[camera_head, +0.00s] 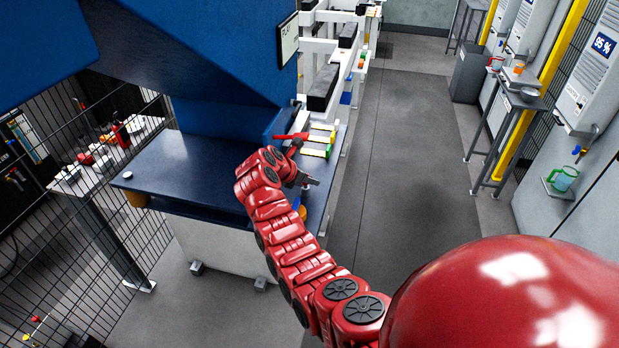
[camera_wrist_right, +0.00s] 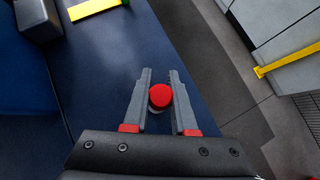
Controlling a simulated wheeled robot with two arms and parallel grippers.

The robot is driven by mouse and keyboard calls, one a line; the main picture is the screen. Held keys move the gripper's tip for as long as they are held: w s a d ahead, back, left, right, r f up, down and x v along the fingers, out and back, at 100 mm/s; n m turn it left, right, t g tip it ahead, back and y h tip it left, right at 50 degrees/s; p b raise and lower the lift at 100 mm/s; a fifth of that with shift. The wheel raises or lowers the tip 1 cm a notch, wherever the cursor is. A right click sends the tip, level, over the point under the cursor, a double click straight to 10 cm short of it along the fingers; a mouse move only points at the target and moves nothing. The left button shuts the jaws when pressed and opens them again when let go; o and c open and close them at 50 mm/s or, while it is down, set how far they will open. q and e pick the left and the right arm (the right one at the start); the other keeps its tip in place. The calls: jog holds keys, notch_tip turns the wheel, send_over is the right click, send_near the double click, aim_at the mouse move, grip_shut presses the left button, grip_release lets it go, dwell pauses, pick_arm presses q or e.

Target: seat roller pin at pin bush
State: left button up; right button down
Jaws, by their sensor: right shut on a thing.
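My right gripper (camera_head: 314,184) is over the right end of the dark blue bench (camera_head: 172,168). In the right wrist view my right gripper (camera_wrist_right: 160,80) has its two grey fingers on either side of a round, red-topped piece (camera_wrist_right: 160,96) and is shut on it. This piece looks like the roller pin, seen from its top end. Its lower part is hidden, so I cannot tell whether it touches anything below. I cannot make out the pin bush in either view. My left gripper is not in view.
A big blue machine (camera_head: 200,60) stands over the bench's back. White, yellow and green strips (camera_head: 320,140) lie beyond my gripper, with a red piece (camera_head: 290,136) near them. A mesh fence (camera_head: 100,200) is at left. The grey floor aisle (camera_head: 405,150) at right is clear.

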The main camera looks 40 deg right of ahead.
jog(key=shift+f, duration=0.75)
jog(key=c, duration=0.6)
grip_release()
jog(key=shift+c, duration=0.2)
jog(key=shift+a+r+b, duration=0.3)
jog(key=shift+a+b, duration=0.1)
jog(key=shift+a, duration=0.05)
jog(key=b+v, duration=0.1)
jog(key=v, duration=1.5)
jog(key=shift+r, duration=0.2)
